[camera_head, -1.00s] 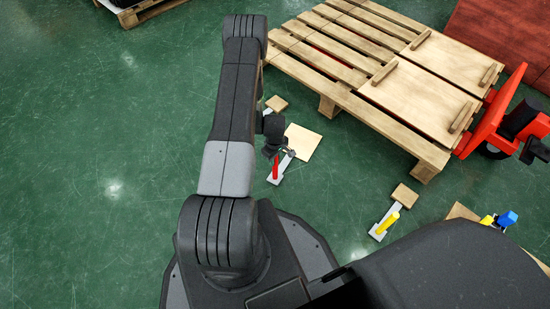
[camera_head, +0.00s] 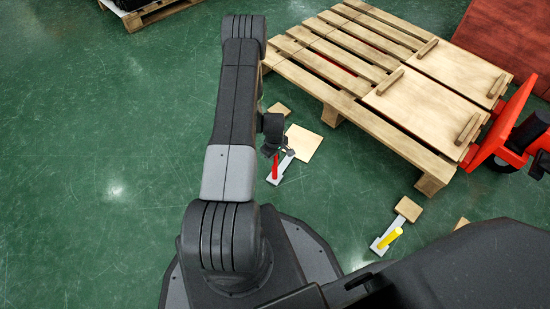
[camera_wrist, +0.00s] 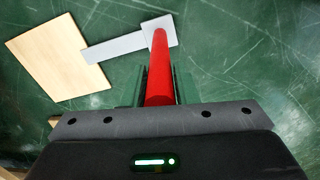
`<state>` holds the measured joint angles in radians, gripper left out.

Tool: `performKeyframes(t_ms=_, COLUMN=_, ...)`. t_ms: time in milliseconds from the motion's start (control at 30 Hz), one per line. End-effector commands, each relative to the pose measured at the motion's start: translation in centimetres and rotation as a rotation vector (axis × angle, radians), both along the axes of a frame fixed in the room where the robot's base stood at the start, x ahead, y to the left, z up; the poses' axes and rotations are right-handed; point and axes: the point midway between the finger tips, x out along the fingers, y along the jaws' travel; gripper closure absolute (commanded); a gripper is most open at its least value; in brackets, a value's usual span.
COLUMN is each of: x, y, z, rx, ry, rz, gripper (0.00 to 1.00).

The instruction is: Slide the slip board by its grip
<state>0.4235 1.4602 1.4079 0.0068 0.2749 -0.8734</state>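The slip board (camera_head: 304,144), a thin pale wooden square, lies flat on the floor by the near side of the pallet. It also shows at the upper left of the wrist view (camera_wrist: 62,58). A grey metal bar (camera_wrist: 113,47) joins it to an upright red grip (camera_wrist: 160,72), which shows in the head view too (camera_head: 275,165). My gripper (camera_head: 285,151) is low at the red grip. In the wrist view its dark fingers flank the grip closely and appear shut on it; the exact contact is partly hidden by the gripper body.
A wooden pallet (camera_head: 345,100) with two handled panels stands at upper right, with a red jack (camera_head: 500,130) at its end. A yellow-gripped board (camera_head: 390,238) lies lower right. A small wooden block (camera_head: 279,109) lies behind my arm. The floor at left is clear.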

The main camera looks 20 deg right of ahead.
Motion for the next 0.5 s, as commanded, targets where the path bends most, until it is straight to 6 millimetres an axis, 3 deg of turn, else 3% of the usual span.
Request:
performKeyframes(t_ms=33, x=0.0, y=0.0, z=0.0, rx=0.000, ry=0.000, rz=0.000, gripper=0.63)
performKeyframes(t_ms=100, x=0.0, y=0.0, z=0.0, rx=0.000, ry=0.000, rz=0.000, gripper=0.51)
performKeyframes(t_ms=367, x=0.0, y=0.0, z=0.1, rx=0.000, ry=0.000, rz=0.000, gripper=0.51)
performKeyframes(t_ms=500, x=0.0, y=0.0, z=1.1, rx=0.000, ry=0.000, rz=0.000, gripper=0.51)
